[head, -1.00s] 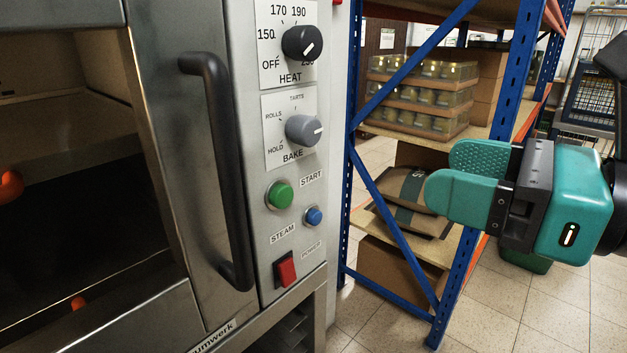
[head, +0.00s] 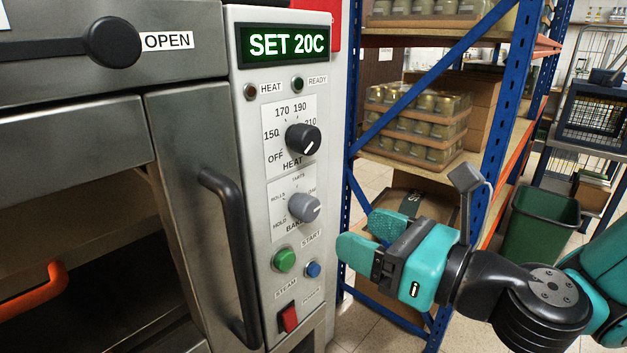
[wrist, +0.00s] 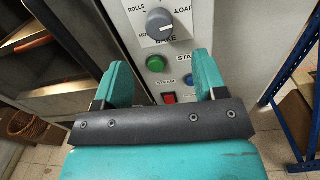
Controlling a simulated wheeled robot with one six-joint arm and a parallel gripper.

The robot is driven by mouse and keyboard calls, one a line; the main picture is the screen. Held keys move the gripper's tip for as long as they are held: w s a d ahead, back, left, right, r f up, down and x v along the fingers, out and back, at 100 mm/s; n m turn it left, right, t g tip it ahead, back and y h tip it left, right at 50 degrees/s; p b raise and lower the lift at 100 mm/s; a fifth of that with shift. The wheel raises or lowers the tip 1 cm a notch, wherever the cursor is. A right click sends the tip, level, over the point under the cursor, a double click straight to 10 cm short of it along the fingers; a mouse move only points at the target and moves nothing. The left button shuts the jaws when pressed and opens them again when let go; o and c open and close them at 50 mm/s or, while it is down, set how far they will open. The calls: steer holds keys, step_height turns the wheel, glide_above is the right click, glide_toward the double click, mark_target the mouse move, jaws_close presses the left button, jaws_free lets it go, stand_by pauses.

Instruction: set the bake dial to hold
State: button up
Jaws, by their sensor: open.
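The grey bake dial (head: 304,207) is on the oven's control panel (head: 258,215), below the black heat dial (head: 303,139). Its white mark points to the right, away from the HOLD label at its lower left. My gripper (head: 368,236) is open and empty, to the right of the panel and a little lower than the dial. In the wrist view the bake dial (wrist: 159,22) shows beyond and above the gap between my open fingers (wrist: 160,75). Nothing touches the dial.
A green start button (head: 284,260), a blue button (head: 313,269) and a red power switch (head: 289,318) are below the dial. A black door handle (head: 232,258) stands out left of it. A blue-framed shelf (head: 470,120) with jars is behind my gripper.

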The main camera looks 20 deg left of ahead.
mark_target(313, 211)
steer(key=p+x, duration=0.4)
steer(key=x, duration=0.4)
steer(key=shift+r, duration=0.1)
steer(key=shift+w+a, duration=0.2)
steer(key=shift+a, duration=0.3)
steer(key=c, duration=0.9)
